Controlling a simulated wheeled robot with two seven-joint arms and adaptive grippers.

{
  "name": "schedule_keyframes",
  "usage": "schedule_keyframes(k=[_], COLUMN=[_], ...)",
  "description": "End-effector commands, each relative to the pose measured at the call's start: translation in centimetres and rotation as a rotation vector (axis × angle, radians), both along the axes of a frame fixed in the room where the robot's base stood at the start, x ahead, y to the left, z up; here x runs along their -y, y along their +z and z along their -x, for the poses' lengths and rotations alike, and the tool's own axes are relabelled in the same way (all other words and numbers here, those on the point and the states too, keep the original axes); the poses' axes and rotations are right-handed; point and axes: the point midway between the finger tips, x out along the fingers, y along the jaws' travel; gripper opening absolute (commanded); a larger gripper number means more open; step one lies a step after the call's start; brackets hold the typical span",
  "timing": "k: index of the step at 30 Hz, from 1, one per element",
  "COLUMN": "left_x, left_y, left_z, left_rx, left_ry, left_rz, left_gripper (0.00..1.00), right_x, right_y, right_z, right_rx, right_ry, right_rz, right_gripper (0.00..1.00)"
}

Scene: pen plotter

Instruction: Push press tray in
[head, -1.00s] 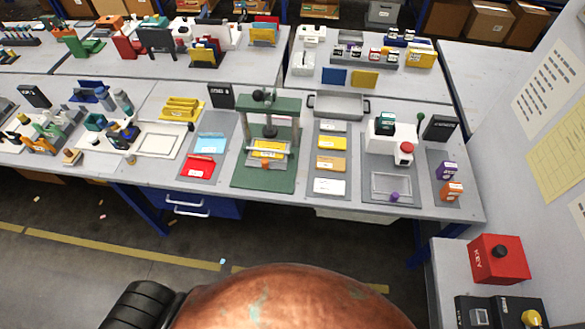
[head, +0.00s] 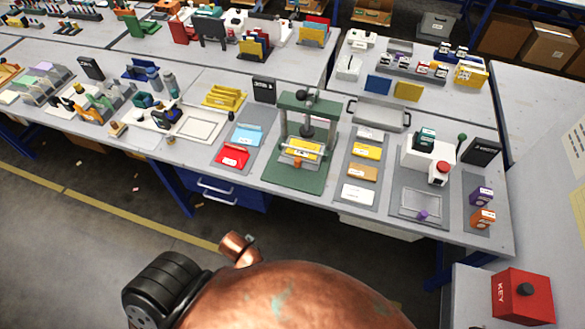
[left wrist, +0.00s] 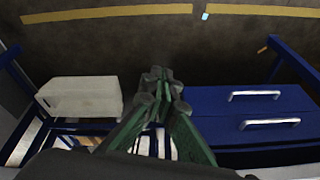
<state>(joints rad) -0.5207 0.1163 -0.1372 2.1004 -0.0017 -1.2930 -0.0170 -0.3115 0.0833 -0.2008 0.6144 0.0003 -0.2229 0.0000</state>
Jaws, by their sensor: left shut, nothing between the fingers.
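The green press (head: 307,118) stands on the bench in the head view, with a round black knob on top and grey posts. Its press tray (head: 288,157) sits low between the posts, holding a yellow piece (head: 303,147), with a small orange part at its front edge. How far in the tray sits is hard to tell. My left gripper (left wrist: 158,84) shows only in the left wrist view, its green fingers together and empty. It is over the floor side of the bench, away from the press. My right gripper is in neither view.
Blue drawers (left wrist: 255,110) with silver handles and a pale box (left wrist: 80,97) are under the bench. Red and blue pieces lie left of the press; a card strip (head: 358,195) lies right of it. A red key box (head: 522,296) stands at lower right.

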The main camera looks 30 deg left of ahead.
Motion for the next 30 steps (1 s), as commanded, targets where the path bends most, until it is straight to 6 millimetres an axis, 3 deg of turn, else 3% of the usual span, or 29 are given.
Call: schedule_keyframes(k=[6,9,24,30], left_x=[-1.1,-1.6,-2.7,-2.5], left_y=[7.5,9.6,15.3,16.6], left_z=[-2.6,-5.0,-18.8,-21.9], left_rx=[0.102,0.17,0.481,0.544], left_ry=[-0.136,-0.271,-1.009,-1.189], left_rz=[-0.08,-0.157,-0.713,-0.894], left_gripper=[0.0,0.0,0.0,0.0], right_x=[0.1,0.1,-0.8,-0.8], right_y=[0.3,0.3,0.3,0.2], right_z=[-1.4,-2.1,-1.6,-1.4], right_rx=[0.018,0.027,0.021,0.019], right_ry=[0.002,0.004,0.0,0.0], right_rz=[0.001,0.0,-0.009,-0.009], right_gripper=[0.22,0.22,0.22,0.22])
